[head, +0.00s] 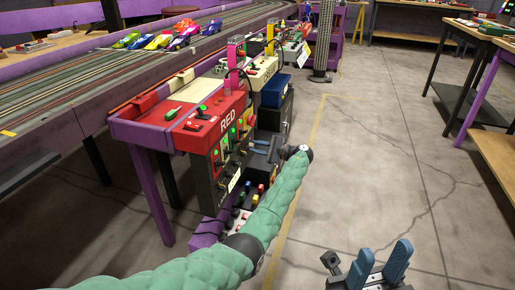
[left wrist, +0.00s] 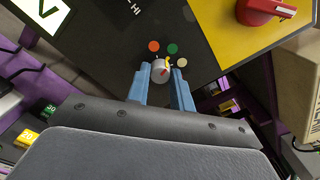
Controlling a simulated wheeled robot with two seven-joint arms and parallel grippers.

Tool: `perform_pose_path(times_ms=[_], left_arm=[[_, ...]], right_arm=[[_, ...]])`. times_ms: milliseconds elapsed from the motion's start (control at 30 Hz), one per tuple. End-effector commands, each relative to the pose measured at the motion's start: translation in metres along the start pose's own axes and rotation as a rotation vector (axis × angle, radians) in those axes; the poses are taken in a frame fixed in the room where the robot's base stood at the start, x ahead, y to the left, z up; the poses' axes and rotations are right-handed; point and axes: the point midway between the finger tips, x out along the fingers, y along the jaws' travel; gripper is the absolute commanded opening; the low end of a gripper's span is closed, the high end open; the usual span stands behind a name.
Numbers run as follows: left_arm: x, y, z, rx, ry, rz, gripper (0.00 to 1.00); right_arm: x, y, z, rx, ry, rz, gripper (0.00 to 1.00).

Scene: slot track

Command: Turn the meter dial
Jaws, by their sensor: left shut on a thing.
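The meter dial (left wrist: 160,71) is a small grey knob with red and yellow marks on a dark panel (left wrist: 130,35). Orange, green and cream dots sit above it in the left wrist view. My left gripper (left wrist: 161,78) has its blue fingers on both sides of the knob and is shut on it. In the head view my left gripper (head: 257,149) is at the front of the red-topped control stand (head: 212,118), and the dial cannot be made out there. My right gripper (head: 375,268) is open and empty, low over the floor at the bottom right.
A yellow panel with a red knob (left wrist: 262,10) is close to the dial at the upper right. The slot track (head: 110,62) with several toy cars runs behind the stand. Bins with coloured items (head: 243,200) are below. The floor (head: 370,170) to the right is clear.

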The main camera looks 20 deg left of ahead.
Motion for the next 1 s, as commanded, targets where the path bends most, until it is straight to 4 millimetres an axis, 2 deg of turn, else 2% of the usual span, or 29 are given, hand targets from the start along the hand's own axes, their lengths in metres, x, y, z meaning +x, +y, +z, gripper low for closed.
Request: perform_pose_path(times_ms=[267, 733, 767, 833, 1000], left_arm=[[0.0002, 0.0008, -0.0005, -0.079, 0.0, 0.001, 0.0], [-0.0001, 0.0011, -0.0005, -0.09, 0.0, 0.001, 0.0], [-0.0001, 0.0011, -0.0005, -0.09, 0.0, 0.001, 0.28], [-0.0001, 0.001, -0.0005, -0.09, 0.0, 0.001, 0.42], [-0.0001, 0.0006, -0.0003, -0.091, 0.0, 0.001, 0.44]], right_arm=[[-0.0027, -0.0005, 0.0, 0.001, -0.006, -0.007, 0.36], [-0.0007, -0.0001, 0.0005, -0.003, -0.001, 0.005, 0.36], [-0.0005, -0.0001, 0.0005, -0.003, -0.001, 0.006, 0.36], [-0.0004, -0.0001, 0.0006, -0.003, 0.0, 0.007, 0.36], [-0.0006, -0.0001, 0.0005, -0.003, -0.001, 0.005, 0.36]])
